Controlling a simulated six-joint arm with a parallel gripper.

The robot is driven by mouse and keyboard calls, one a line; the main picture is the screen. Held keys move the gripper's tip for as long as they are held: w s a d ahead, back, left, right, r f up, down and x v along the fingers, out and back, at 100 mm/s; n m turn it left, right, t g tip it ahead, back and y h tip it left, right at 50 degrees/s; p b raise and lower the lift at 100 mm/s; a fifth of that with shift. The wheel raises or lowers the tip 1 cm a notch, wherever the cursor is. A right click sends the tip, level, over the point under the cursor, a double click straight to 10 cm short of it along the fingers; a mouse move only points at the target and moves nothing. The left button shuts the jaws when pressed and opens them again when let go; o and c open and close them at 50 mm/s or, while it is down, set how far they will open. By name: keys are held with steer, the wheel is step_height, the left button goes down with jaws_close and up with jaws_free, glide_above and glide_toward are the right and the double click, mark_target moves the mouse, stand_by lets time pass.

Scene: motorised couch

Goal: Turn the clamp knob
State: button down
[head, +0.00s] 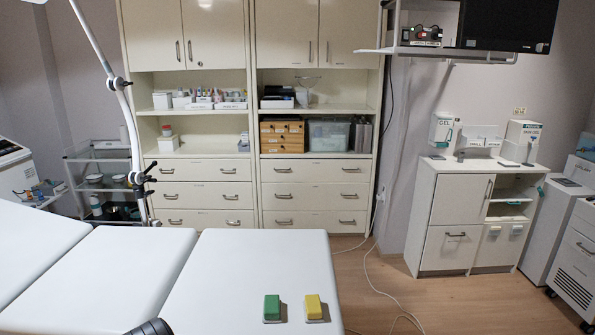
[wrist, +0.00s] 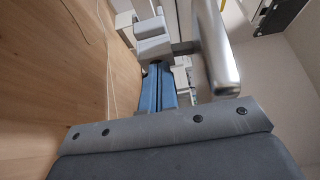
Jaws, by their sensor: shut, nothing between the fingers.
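A thin light pole (head: 131,125) rises by the white couch (head: 255,262) in the head view. It carries a dark joint (head: 118,83) higher up and small black knob-like parts (head: 143,176) lower down, near the couch's far edge. I cannot tell which of these is the clamp knob. In the wrist view, a dark grey panel (wrist: 180,160) with several screws fills the bottom, and a silver rounded bar (wrist: 215,50) stands close above it. No knob can be made out there. I cannot make out my gripper's fingers in either view.
A green block (head: 272,306) and a yellow block (head: 313,306) lie on the couch's near right part. Behind stand cabinets (head: 200,170), a trolley (head: 98,160) and a sink unit (head: 450,220). A white cable crosses the wooden floor (head: 440,285), which is otherwise open on the right.

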steer(key=shift+a+f, duration=0.1)
steer(key=shift+f, duration=0.45)
steer(key=shift+f, duration=0.25)
stand_by(0.4)
steer(key=s, duration=0.6)
steer(key=shift+a+f, duration=0.15)
steer(key=shift+a, duration=0.15)
